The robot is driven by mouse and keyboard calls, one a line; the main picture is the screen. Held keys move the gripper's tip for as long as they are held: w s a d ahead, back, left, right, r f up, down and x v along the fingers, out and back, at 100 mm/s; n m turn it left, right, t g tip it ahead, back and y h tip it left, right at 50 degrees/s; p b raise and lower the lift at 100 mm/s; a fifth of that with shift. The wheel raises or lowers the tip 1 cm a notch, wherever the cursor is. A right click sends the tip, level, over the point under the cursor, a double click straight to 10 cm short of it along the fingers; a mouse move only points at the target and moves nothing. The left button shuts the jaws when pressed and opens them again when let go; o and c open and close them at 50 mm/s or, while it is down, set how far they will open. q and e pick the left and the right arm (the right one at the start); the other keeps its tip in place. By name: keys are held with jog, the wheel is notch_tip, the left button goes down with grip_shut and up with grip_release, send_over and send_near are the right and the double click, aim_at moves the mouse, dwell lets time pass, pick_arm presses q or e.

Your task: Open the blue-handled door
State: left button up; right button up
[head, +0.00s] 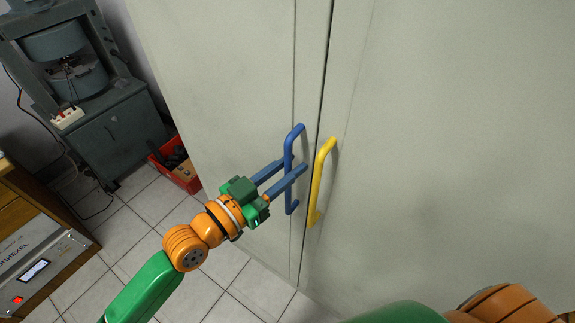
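The blue handle (289,202) is an upright bar on the left-hand pale cabinet door (225,80), which looks shut. My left gripper (299,163) comes in from the lower left with its two fingers spread apart. The fingers reach to the blue bar; one appears to pass behind it and the other in front. I cannot tell whether either finger touches the bar. My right gripper is out of view; only part of my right arm shows at the bottom right.
A yellow handle (317,185) sits close to the right of the blue one, on the right-hand door (450,130). A red crate (180,177) stands on the tiled floor left of the cabinet. A grey machine (110,135) and a wooden unit (60,240) stand further left.

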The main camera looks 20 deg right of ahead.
pick_arm(q)
jog(key=shift+w, duration=0.15)
grip_shut()
dwell(1.0)
